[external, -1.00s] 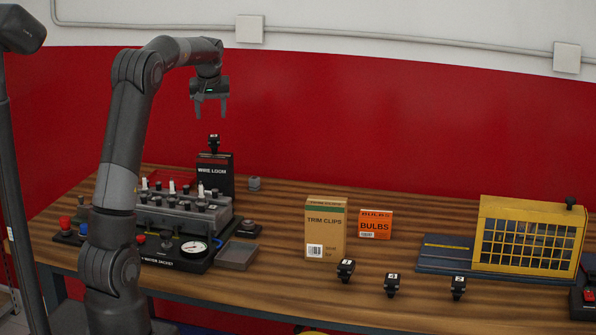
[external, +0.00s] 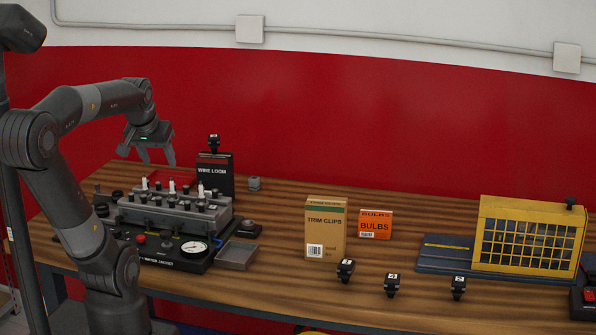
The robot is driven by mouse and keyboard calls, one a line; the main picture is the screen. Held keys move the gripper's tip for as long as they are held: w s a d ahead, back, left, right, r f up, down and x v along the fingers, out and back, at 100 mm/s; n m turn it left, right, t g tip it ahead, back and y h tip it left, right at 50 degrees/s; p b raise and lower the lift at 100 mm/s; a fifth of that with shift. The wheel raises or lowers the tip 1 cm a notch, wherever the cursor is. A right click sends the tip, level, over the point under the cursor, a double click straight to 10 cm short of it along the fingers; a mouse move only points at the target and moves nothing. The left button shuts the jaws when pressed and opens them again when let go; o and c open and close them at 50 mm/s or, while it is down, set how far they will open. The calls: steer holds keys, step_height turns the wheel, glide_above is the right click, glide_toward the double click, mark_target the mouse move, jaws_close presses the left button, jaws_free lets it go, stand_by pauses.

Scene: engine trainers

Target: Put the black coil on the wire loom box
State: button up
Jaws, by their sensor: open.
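The wire loom box (external: 215,180) is a dark upright box with white lettering and a red band near its top, standing behind the engine trainer. A black coil with a white label (external: 214,143) sits upright on top of it. Three similar black coils stand on the table's front part: one (external: 346,269), one labelled 4 (external: 392,284) and one (external: 458,287). My gripper (external: 158,161) is open and empty, above the back left of the trainer, left of the box and apart from it.
The engine trainer (external: 170,215) with a gauge and several knobs fills the left of the table. A trim clips box (external: 325,230) and an orange bulbs box (external: 375,225) stand mid-table. A yellow grille unit (external: 528,236) is at right.

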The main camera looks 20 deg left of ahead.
steer(key=shift+m, duration=0.3)
steer(key=s+f, duration=0.2)
steer(key=s, duration=0.1)
steer(key=s+f, duration=0.1)
steer(key=shift+s+d, duration=0.15)
steer(key=shift+d, duration=0.05)
